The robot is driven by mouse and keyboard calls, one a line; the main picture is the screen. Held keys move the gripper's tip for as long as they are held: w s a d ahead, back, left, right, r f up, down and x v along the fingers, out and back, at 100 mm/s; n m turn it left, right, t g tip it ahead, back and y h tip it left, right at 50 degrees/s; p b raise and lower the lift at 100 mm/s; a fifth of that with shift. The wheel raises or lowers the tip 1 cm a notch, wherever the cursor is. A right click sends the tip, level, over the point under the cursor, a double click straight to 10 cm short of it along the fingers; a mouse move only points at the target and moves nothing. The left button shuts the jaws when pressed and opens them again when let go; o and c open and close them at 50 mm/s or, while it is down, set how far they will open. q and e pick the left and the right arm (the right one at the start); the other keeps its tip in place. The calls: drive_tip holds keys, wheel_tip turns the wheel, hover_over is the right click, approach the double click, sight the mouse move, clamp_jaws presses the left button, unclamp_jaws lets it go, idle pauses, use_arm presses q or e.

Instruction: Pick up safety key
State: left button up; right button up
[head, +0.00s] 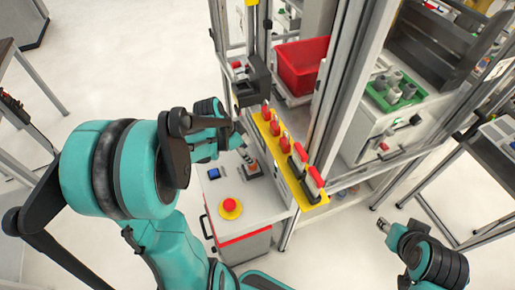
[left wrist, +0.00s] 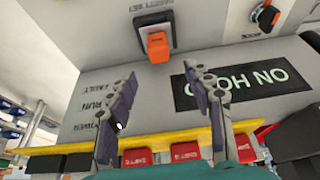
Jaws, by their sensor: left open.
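An orange key-like piece (left wrist: 157,47) sits in a dark socket on a grey panel in the left wrist view, ahead of my left gripper. My left gripper (left wrist: 163,76) is open and empty, its fingers spread on either side below that piece and apart from it. Several red key-like blocks (left wrist: 185,151) stand in a row on a yellow rail (left wrist: 160,139), low in that view, partly behind the fingers. The red row also shows on the yellow rack (head: 319,200) in the head view. My right gripper (head: 384,225) is at the lower right, far from the panel; its fingers are too small to read.
A grey cabinet (head: 222,192) carries a red emergency button (head: 230,206) and a blue button (head: 213,173). Metal posts (head: 338,100) rise beside the yellow rack. A red bin (head: 300,66) and green tray (head: 395,97) stand behind.

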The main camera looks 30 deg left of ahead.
sight(252, 166)
use_arm(q)
drive_tip(key=b+x, duration=0.1)
drive_tip(key=x, duration=0.6)
drive_tip(key=shift+w+d+f, duration=0.1)
drive_tip(key=shift+w+f, duration=0.1)
drive_tip(key=shift+f, duration=0.15)
clamp_jaws()
